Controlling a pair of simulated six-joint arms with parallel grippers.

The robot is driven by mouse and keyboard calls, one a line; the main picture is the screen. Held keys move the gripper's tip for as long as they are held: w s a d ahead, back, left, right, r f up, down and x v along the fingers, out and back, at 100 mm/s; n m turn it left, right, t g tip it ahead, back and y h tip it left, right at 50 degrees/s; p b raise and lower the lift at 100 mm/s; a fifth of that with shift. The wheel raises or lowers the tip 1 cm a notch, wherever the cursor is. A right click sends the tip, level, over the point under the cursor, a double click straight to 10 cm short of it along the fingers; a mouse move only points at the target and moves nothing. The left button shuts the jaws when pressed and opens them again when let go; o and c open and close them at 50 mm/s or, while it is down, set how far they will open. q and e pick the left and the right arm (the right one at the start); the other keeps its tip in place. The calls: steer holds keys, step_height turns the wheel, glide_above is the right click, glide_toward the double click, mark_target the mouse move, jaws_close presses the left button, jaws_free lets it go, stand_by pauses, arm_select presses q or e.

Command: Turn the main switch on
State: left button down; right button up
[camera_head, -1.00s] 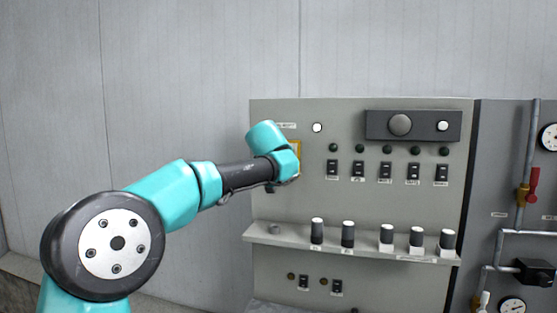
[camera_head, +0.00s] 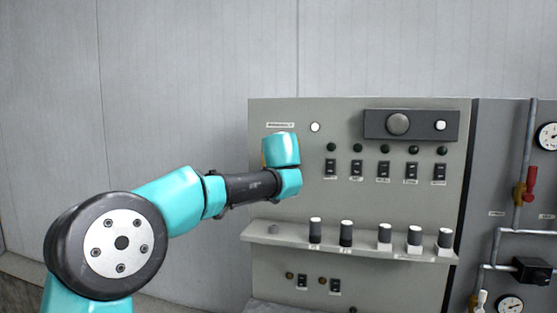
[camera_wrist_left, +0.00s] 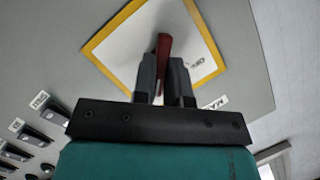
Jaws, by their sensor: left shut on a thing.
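The main switch has a red handle (camera_wrist_left: 163,48) on a white plate with a yellow border (camera_wrist_left: 112,38), seen in the left wrist view. My left gripper (camera_wrist_left: 165,68) is shut on the red handle, with one dark finger on each side of it. In the head view my left arm's teal wrist (camera_head: 281,150) is in front of the switch; the handle and fingers are hidden, and only a sliver of the yellow border (camera_head: 263,152) may show. My right gripper is in neither view.
The grey control panel (camera_head: 350,205) carries several black rocker switches (camera_head: 357,167) and a dark block with a round knob (camera_head: 398,124). A ledge (camera_head: 285,236) with several capped knobs juts out below. Pipes with a red valve handle (camera_head: 532,181) stand at the right.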

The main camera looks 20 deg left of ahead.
arm_select(q)
steer(key=c, duration=1.2)
jaws_free()
steer(key=shift+o, duration=0.2)
steer(key=shift+s, duration=0.1)
steer(key=v, duration=1.7)
steer(key=shift+s, duration=0.1)
